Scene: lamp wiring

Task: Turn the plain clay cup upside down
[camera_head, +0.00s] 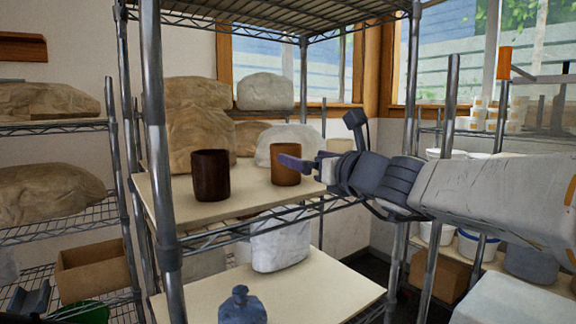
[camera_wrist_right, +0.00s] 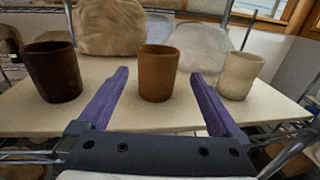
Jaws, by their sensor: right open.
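Three cups stand upright in a row on the pale board (camera_head: 228,208) of the middle shelf. The orange-brown clay cup (camera_head: 285,164) is in the middle; it also shows in the right wrist view (camera_wrist_right: 158,74). A dark brown cup (camera_head: 210,175) stands to its left, also in the wrist view (camera_wrist_right: 53,72). A cream cup (camera_wrist_right: 240,75) stands to the right; in the head view my right gripper hides it. My right gripper (camera_head: 296,162) is open and empty. In the wrist view its purple fingers point at the orange-brown cup, with the cup centred in the gap, apparently beyond the tips.
Wrapped brown bundles (camera_head: 196,125) and a pale wrapped bundle (camera_head: 290,146) sit behind the cups. A metal shelf post (camera_head: 156,130) stands at the front left. A wire shelf (camera_head: 270,14) lies above. The board's front is clear.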

